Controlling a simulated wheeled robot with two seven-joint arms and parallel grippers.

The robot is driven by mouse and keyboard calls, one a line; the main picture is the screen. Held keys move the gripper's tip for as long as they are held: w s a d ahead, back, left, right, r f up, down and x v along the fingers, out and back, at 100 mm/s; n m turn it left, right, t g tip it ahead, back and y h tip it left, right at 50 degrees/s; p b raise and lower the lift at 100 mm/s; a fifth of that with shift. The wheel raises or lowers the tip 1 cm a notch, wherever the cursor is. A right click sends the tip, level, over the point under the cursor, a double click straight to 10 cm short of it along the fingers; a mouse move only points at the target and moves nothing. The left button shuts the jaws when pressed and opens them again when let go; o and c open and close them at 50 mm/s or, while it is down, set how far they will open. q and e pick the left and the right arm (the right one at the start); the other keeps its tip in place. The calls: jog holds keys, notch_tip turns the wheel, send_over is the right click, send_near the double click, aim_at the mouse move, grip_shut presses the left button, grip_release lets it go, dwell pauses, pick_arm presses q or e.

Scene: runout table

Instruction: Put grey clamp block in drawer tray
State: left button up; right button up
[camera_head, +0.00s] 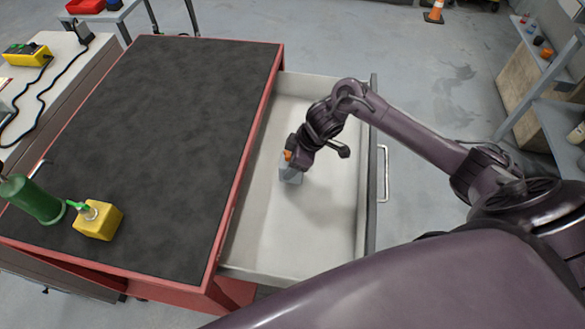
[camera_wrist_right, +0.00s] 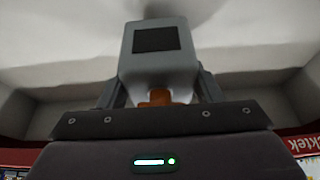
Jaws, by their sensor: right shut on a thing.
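The grey clamp block (camera_head: 290,172) is inside the open drawer tray (camera_head: 320,225) in the head view, low near the tray floor. It has a grey body with a dark square face and an orange part, seen close up in the right wrist view (camera_wrist_right: 157,55). My right gripper (camera_head: 293,160) is shut on the block, with a finger on each side of it. I cannot tell whether the block touches the tray floor. My left gripper is not in view.
The drawer is pulled out from a red cabinet with a dark top (camera_head: 150,140). A green bottle (camera_head: 35,200) and a yellow container (camera_head: 98,220) stand on the cabinet's near left. The tray floor around the block is clear. The drawer handle (camera_head: 383,173) is at the right.

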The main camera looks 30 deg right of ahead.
jog(key=shift+f, duration=1.65)
jog(key=o, duration=1.4)
jog(key=shift+f, duration=0.1)
jog(key=v, duration=1.2)
